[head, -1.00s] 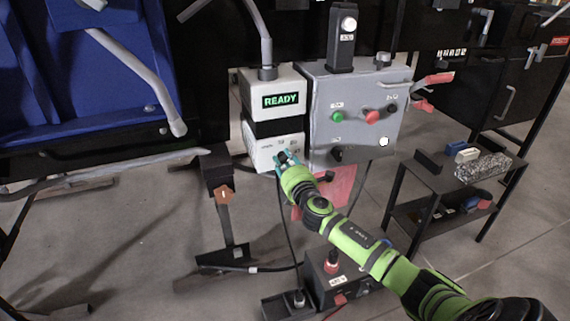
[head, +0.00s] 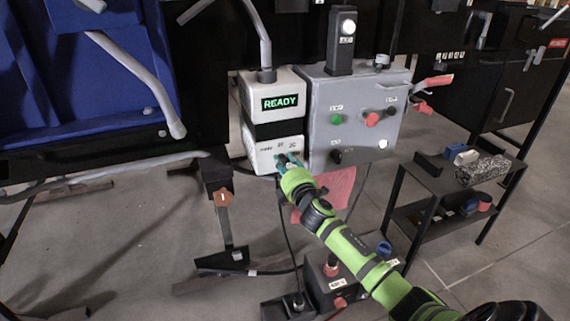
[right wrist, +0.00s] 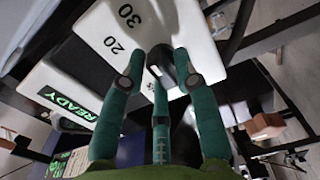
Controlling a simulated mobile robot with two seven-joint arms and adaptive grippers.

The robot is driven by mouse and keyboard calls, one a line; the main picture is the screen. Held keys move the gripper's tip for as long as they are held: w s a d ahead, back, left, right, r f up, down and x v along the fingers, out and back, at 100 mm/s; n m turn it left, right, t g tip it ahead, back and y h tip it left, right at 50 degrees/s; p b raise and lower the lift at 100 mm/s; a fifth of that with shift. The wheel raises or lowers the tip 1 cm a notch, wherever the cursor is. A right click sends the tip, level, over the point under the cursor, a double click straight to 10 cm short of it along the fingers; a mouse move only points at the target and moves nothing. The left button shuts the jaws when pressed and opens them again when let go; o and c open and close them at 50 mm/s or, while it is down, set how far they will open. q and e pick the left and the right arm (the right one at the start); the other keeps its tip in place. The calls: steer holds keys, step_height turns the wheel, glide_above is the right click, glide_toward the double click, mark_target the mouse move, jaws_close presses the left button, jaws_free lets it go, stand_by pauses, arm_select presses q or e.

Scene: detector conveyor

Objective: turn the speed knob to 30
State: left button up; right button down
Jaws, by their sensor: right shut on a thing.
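The speed knob (right wrist: 160,60) is a dark knob on the white control box (head: 258,158) below the green READY display (head: 280,102). My right gripper (head: 289,163) is at the lower front of this box. In the right wrist view its teal fingers (right wrist: 160,75) are closed around the knob. The printed numbers 20 (right wrist: 113,45) and 30 (right wrist: 129,16) show on the white face beside the fingers. The fingers hide much of the knob, so I cannot tell where it points. My left gripper is not in view.
A dark cart (head: 430,190) stands at the right. A low black box (head: 318,273) is on the floor below.

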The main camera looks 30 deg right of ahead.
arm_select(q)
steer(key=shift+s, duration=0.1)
arm_select(e)
steer(key=shift+r, duration=0.4)
steer(key=c, duration=1)
jaws_free()
steer(key=shift+w, duration=0.1)
steer(key=shift+c, duration=0.2)
steer(key=shift+f, duration=0.15)
steer(key=v, duration=1.2)
